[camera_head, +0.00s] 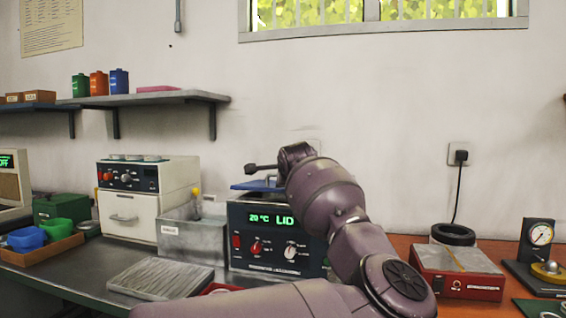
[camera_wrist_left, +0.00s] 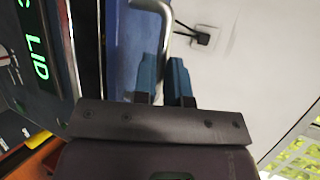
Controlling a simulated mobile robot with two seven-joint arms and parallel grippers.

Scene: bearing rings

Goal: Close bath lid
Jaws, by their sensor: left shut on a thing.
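The bath (camera_head: 277,238) is a dark blue box on the bench, with a green display reading "20 °C LID" and red and white knobs. Its blue lid (camera_head: 256,184) shows as a thin strip above the bath's top, mostly hidden behind my left arm; its exact tilt cannot be told. In the left wrist view, my left gripper (camera_wrist_left: 165,78) has its two blue fingers shut on the bent metal lid handle (camera_wrist_left: 160,10). The bath's front (camera_wrist_left: 38,55) is at the left of that view. My right gripper is not in view.
A metal tank (camera_head: 190,232) and a white-fronted unit (camera_head: 133,200) stand left of the bath. A ribbed grey plate (camera_head: 160,277) lies in front of the tank. A red device (camera_head: 458,275) with a black ring (camera_head: 452,234) stands at right. The wall is behind.

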